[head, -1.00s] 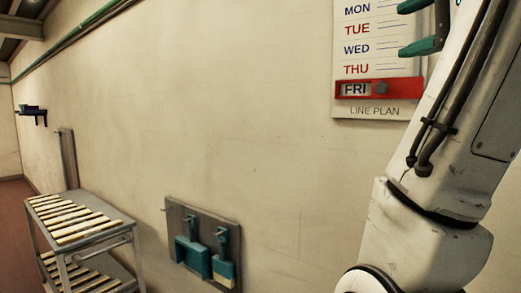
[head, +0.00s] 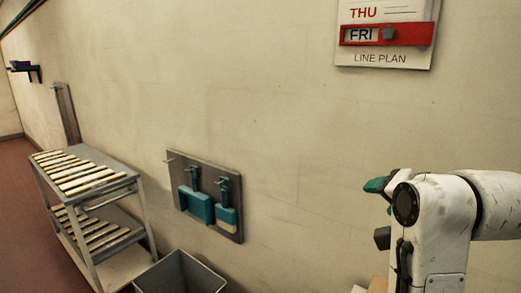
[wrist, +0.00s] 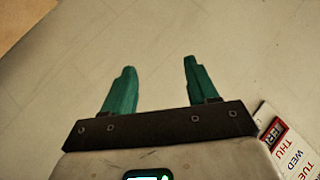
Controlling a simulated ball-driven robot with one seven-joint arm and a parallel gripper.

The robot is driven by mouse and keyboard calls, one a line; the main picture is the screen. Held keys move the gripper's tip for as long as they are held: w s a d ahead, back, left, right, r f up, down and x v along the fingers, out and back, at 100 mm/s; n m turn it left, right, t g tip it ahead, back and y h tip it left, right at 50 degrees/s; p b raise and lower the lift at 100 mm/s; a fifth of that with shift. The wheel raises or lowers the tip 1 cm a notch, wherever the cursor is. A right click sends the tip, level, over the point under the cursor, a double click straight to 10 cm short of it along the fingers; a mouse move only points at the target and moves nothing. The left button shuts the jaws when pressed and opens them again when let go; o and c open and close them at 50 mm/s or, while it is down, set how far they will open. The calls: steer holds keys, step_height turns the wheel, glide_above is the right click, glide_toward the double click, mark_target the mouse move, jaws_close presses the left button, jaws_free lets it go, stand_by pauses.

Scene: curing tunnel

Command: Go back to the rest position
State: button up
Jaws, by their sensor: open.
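My gripper (wrist: 158,64) shows in the wrist view with its two teal fingers apart and nothing between them. In the head view my gripper (head: 378,185) is at the lower right, below the wall chart and partly hidden by my arm's links. The line plan chart (head: 380,59) hangs on the wall at the top right, cut off by the frame. Its red slider (head: 410,34) frames FRI. A tilted corner of the chart (wrist: 297,152) also shows at the lower right of the wrist view, apart from the fingers.
A board (head: 211,163) with teal hanging tools is on the wall. A two-tier slatted rack (head: 115,178) stands at left, with a grey bin (head: 180,277) at the bottom. A small shelf (head: 24,68) is far left. The wall between chart and board is bare.

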steer(key=s+d+f+n+g, duration=0.1)
steer(key=s+f, duration=0.2)
steer(key=f, duration=0.4)
steer(key=s+f+n+g, duration=0.1)
steer(key=s+f+n, duration=0.15)
steer(key=f, duration=0.45)
steer(key=s+d+f+n+g+b, duration=0.2)
steer(key=s+f+g+b, duration=0.7)
steer(key=s+f, duration=2.4)
step_height(320, 180, down, 4)
steer(key=n, duration=0.2)
steer(key=shift+d+n+h+b, duration=0.2)
steer(key=shift+n+h+b, duration=0.1)
steer(key=shift+n+b, duration=0.05)
